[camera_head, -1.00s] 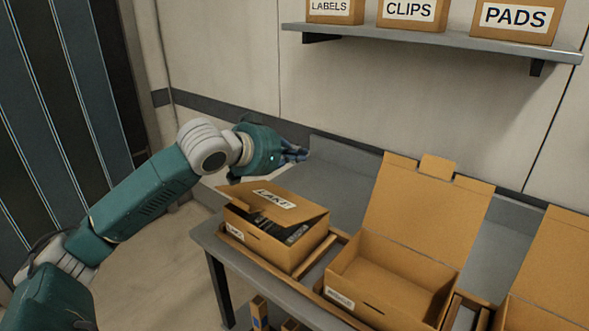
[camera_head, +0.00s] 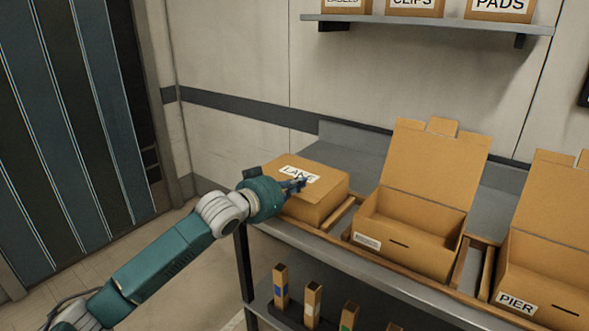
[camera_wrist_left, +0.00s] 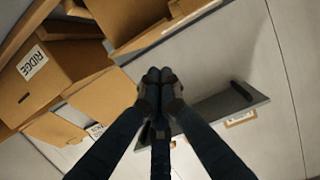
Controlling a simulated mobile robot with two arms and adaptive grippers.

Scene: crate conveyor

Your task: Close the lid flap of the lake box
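The lake box (camera_head: 318,208) is a brown cardboard box at the left end of the table in the head view. Its lid flap (camera_head: 325,176), with the white LAKE label, lies down flat over the top, and the inside is hidden. My left gripper (camera_head: 301,184) is over the lid near the label, its fingers pointing right. I cannot tell whether it touches the lid. In the left wrist view its fingers (camera_wrist_left: 160,76) meet at the tips with nothing between them. My right gripper is not in view.
An open box (camera_head: 410,242) stands right of the lake box, its lid raised. The open PIER box (camera_head: 545,290) is further right. Wooden rails (camera_head: 340,213) separate the boxes. A shelf (camera_head: 420,22) with labelled boxes hangs above. A RIDGE box (camera_wrist_left: 30,85) shows in the left wrist view.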

